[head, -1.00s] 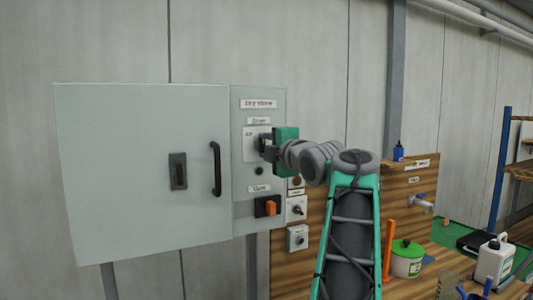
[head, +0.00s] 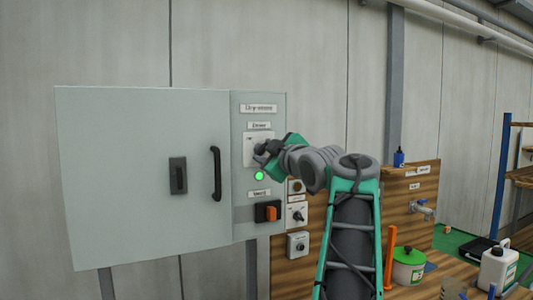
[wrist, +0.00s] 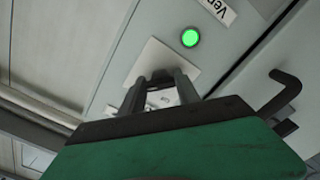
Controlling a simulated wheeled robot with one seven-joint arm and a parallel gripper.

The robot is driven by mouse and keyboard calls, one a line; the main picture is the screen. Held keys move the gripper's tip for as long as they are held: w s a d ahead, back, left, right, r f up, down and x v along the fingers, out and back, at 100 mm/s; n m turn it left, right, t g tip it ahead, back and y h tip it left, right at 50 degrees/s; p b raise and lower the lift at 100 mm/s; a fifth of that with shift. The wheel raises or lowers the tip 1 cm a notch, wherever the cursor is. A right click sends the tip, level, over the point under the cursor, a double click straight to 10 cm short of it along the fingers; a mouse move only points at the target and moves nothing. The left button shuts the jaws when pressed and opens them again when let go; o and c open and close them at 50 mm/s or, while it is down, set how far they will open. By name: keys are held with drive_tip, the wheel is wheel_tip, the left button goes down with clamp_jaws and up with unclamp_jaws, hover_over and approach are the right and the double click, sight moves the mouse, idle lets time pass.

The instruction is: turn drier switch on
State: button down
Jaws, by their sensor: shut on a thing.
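The drier switch has a pale plate (head: 250,148) under a small label on the grey panel right of the cabinet door. The plate also shows in the wrist view (wrist: 150,62), tilted in the picture. My gripper (head: 262,153) is at this plate, its fingers (wrist: 163,82) shut on the switch's knob, which they mostly hide. The gripper is rolled at an angle. Just below the plate a round lamp (head: 259,175) glows green, and it is also bright green in the wrist view (wrist: 190,38).
The cabinet door (head: 140,170) with its black handle (head: 216,174) is closed. Below the lamp is a black switch with an orange knob (head: 271,213). Small switch boxes (head: 298,244) sit on the wooden board at right. A bench with a tub (head: 408,265) and jug (head: 497,265) stands farther right.

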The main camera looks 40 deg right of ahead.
idle(0.4)
drive_tip(key=c, duration=0.9)
unclamp_jaws()
drive_tip(key=b+v, duration=0.2)
drive_tip(key=v, duration=0.5)
drive_tip(key=shift+s+a, duration=0.1)
drive_tip(key=shift+s, duration=0.3)
